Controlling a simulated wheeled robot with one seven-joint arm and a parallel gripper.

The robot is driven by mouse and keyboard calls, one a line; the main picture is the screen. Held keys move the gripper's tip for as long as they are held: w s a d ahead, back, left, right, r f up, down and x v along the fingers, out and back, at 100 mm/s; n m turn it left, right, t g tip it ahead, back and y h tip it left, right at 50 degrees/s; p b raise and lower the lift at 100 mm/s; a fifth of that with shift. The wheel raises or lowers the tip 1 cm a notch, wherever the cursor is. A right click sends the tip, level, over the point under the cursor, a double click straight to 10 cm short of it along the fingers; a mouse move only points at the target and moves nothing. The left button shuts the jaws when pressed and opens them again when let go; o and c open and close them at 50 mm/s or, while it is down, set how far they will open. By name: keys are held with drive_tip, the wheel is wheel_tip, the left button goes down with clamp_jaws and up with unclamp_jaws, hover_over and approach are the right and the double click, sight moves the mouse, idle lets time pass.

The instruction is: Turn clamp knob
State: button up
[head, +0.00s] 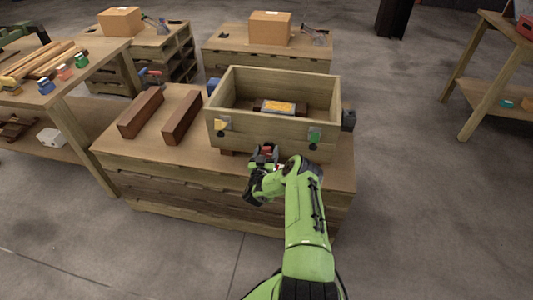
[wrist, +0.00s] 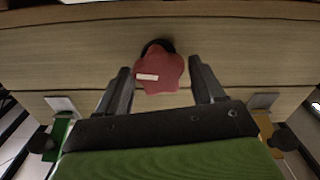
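The clamp knob is a red, lobed knob with a white mark (wrist: 159,70), in the middle of the wrist view against the wooden front of the box. A bit of red also shows at my gripper in the head view. My gripper (wrist: 160,74) is open, with one dark finger on each side of the knob and visible gaps between. In the head view my gripper (head: 264,153) is low at the front wall of the wooden box (head: 240,138). My gripper hides most of the knob there.
The box stands on a workbench (head: 185,158) and holds a yellow-topped item (head: 279,107). Its front carries a yellow part (head: 221,125) and a green part (head: 314,135). Two dark wooden blocks (head: 141,113) (head: 182,117) lie to the left. Open floor lies right.

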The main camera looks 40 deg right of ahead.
drive_tip(key=c, duration=0.7)
drive_tip(key=shift+m, duration=0.3)
drive_tip(key=shift+s+f+m, duration=0.15)
drive_tip(key=shift+m, duration=2.45)
drive_tip(key=o, duration=0.9)
drive_tip(key=shift+d, duration=0.1)
drive_tip(key=shift+p, duration=0.3)
